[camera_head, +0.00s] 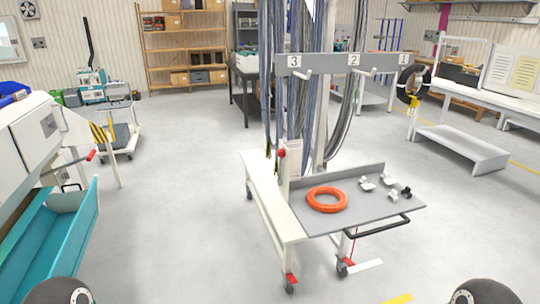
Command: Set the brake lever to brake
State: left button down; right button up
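No lever in view carries a readable brake label. A lever with a red grip (90,155) sticks out from the white machine at the left. A red knob (281,153) sits on the post of the wheeled cart in the middle. Small red pedals show at the cart's casters, one at the front left (291,279) and one near the front middle (342,268). I cannot tell which of these is the brake lever, or its setting. Only dark rounded parts of my arms show at the bottom corners, far from these parts. Neither gripper is in view.
The cart's grey tray (375,222) holds an orange ring (327,199) and small grey fittings. Cables hang above it from a rack numbered 3, 2, 1 (340,63). A teal bin (60,235) stands at the left. Grey floor (180,215) between machine and cart is clear.

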aim_at(281, 152)
jog(key=z, duration=0.05)
jog(key=i, duration=0.95)
